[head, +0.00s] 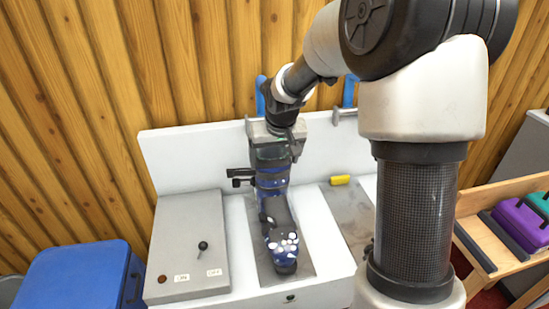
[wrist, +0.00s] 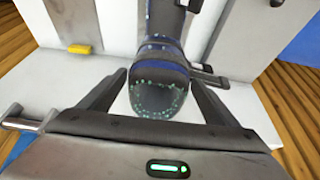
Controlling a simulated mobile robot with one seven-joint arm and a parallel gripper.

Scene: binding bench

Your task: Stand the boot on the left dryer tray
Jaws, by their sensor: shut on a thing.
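The boot (head: 272,205) is dark blue with pale spots, its spotted front end towards the bench's near edge. My gripper (head: 272,150) is at its upper end. In the wrist view the two fingers of my gripper (wrist: 157,95) are shut on the boot (wrist: 158,75), one on each side. The left dryer tray (head: 305,262) is a grey plate directly beneath or behind the boot in the head view. The boot hides much of this tray, and I cannot tell whether its sole touches it. The right dryer tray (head: 347,213) is partly hidden by my arm.
A grey control box (head: 185,245) with a black lever stands left of the left tray. A black fitting (head: 240,178) is close beside the boot. A yellow block (head: 340,180) lies by the right tray's back. A blue bin (head: 75,275) is at left; a wooden rack (head: 500,220) is at right.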

